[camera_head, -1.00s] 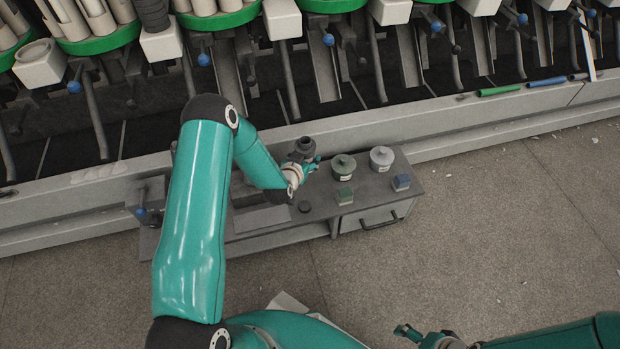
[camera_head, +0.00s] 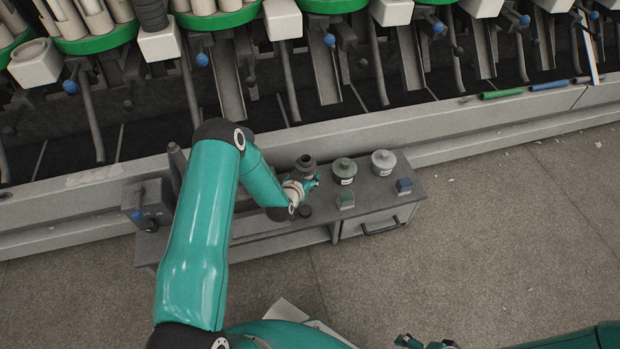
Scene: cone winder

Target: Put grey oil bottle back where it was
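A dark grey bottle (camera_head: 306,161) with a round neck shows just behind my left gripper (camera_head: 312,182), at the left end of a row of containers on the grey bench (camera_head: 420,189). The gripper's fingers appear closed around its lower part, which they and the wrist largely hide. I cannot tell whether its base touches the bench top. To its right stand a green-grey lidded pot (camera_head: 344,171) and a light grey lidded pot (camera_head: 383,162), both upright and labelled. My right gripper (camera_head: 408,341) is at the bottom edge, away from the bench and partly cut off.
A black disc (camera_head: 305,211) lies near my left wrist. A switch box (camera_head: 148,204) stands at the bench's left end. The winder's ledge (camera_head: 450,125) runs behind.

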